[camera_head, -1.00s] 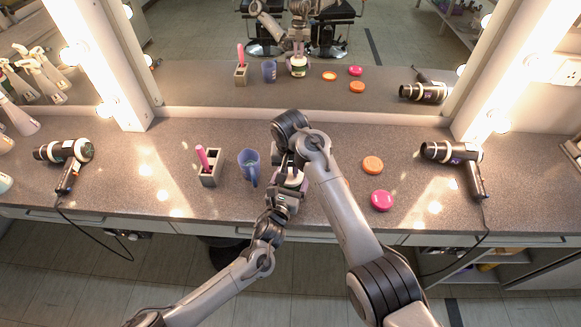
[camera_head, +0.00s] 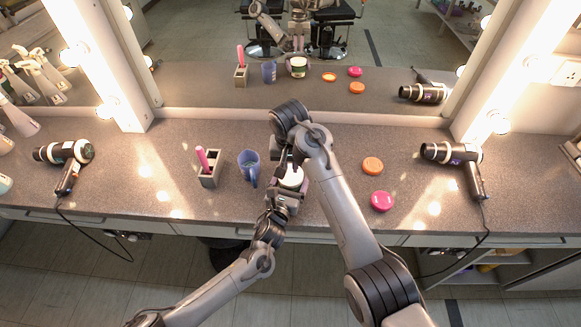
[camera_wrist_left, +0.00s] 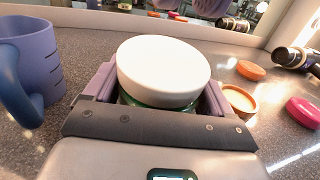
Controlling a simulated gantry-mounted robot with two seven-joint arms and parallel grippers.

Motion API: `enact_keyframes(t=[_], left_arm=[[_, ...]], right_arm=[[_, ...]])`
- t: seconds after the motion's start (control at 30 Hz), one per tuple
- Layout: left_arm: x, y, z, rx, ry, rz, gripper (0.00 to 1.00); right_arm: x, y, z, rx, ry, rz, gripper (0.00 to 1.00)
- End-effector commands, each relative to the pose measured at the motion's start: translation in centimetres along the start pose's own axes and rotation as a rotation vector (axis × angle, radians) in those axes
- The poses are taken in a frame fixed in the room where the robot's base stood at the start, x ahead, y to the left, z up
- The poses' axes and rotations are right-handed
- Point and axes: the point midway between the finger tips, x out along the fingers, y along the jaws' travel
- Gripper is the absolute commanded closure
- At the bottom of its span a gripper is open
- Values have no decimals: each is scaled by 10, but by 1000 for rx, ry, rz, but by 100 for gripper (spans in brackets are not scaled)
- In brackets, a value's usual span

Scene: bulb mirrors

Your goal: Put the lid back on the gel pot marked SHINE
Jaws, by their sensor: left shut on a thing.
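A pot with a green rim (camera_wrist_left: 150,102) stands between the fingers of my left gripper (camera_head: 286,196), which is shut on it. A white lid (camera_wrist_left: 164,65) lies on top of this pot, and it also shows in the head view (camera_head: 292,177). A green band shows under the lid's edge; I cannot tell if it is fully seated. No marking on the pot is readable. My right gripper (camera_wrist_left: 188,6) is above and beyond the lid, apart from it, with its fingers apart and empty. The right arm partly covers this spot in the head view.
A blue mug (camera_head: 249,166) and a grey holder with a pink item (camera_head: 210,170) stand to the left. An orange lid (camera_head: 372,165), a pink lid (camera_head: 382,201) and a hair dryer (camera_head: 455,153) lie further right.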

Motion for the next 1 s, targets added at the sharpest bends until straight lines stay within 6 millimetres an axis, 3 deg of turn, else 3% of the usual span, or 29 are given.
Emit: enact_keyframes(t=[0.2, 0.23, 0.33, 0.67, 1.0], left_arm=[[0, 0, 1, 0, -1, 0, 71], [0, 0, 1, 0, -1, 0, 14], [0, 0, 1, 0, -1, 0, 0], [-4, 0, 0, 0, 1, 0, 0], [-53, 1, 2, 0, 3, -1, 0]], right_arm=[[-1, 0, 0, 0, 0, 0, 83], [-1, 0, 0, 0, 0, 0, 83], [-1, 0, 0, 1, 1, 0, 83], [-3, 0, -1, 1, 1, -1, 83], [-20, 0, -4, 1, 1, 0, 83]])
